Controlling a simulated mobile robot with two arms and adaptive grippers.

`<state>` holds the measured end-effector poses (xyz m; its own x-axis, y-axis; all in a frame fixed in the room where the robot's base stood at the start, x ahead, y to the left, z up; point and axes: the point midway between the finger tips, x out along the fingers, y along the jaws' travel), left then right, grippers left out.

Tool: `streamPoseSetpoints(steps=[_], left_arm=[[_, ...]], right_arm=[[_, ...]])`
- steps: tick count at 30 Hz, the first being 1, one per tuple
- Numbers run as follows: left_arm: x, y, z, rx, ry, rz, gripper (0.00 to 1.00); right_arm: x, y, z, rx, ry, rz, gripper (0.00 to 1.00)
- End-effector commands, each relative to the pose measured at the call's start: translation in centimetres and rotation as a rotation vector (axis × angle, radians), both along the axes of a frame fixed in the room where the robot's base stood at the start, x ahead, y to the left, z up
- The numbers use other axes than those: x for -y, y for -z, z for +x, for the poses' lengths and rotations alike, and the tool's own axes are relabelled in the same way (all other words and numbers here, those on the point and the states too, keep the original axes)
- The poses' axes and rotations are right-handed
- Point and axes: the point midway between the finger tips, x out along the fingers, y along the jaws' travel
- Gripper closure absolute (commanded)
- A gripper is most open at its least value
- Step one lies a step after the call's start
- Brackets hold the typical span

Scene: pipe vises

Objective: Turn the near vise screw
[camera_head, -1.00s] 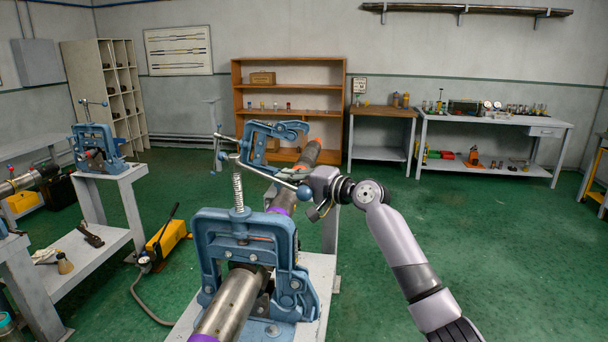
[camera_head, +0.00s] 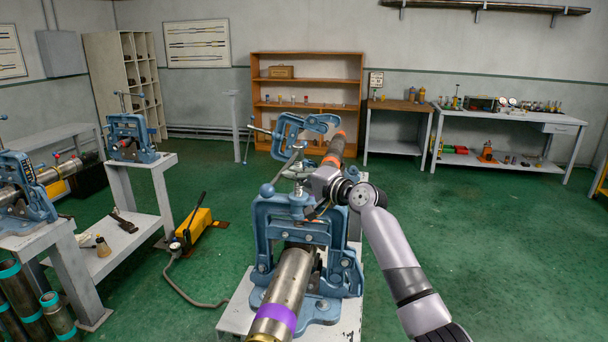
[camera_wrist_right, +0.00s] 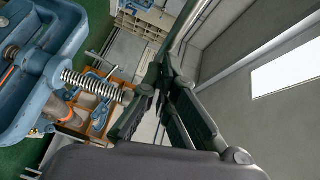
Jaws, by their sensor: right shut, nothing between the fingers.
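The near vise (camera_head: 264,233) is a blue yoke vise clamped around a metal pipe (camera_head: 289,285) with a purple band. Its upright screw (camera_head: 298,205) rises from the top of the yoke. The screw's crossbar, with a blue ball (camera_head: 267,190) at its near left end, slants over the screw. My right gripper (camera_head: 312,207) is shut and empty, just right of the screw and crossbar. In the right wrist view the shut fingers (camera_wrist_right: 160,92) are beside the springy screw (camera_wrist_right: 92,84) and a dark bar (camera_wrist_right: 183,32); contact is unclear. My left gripper is not in view.
A second blue vise (camera_head: 290,128) stands behind along the same pipe. More vises stand on benches at left, one of them (camera_head: 130,137) farther back. A yellow hand pump (camera_head: 194,226) with a hose lies on the floor. The green floor (camera_head: 480,240) at right is clear.

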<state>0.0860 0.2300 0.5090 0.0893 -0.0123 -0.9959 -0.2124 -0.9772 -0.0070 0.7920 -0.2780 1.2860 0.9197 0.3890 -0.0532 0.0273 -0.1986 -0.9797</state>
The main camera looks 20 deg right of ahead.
Motion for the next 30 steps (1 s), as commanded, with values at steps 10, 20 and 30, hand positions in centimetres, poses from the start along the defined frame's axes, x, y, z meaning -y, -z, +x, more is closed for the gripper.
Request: streamPoseSetpoints(steps=[10,20,30], left_arm=[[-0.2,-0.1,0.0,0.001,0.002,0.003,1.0],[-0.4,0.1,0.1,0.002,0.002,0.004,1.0],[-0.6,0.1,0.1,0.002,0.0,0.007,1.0]], right_arm=[[-4.1,0.0,2.5,0.0,-0.003,0.002,1.0],[-5.8,0.0,4.0,-0.001,-0.003,0.001,1.0],[-6.0,0.0,4.3,0.0,-0.002,0.0,1.0]])
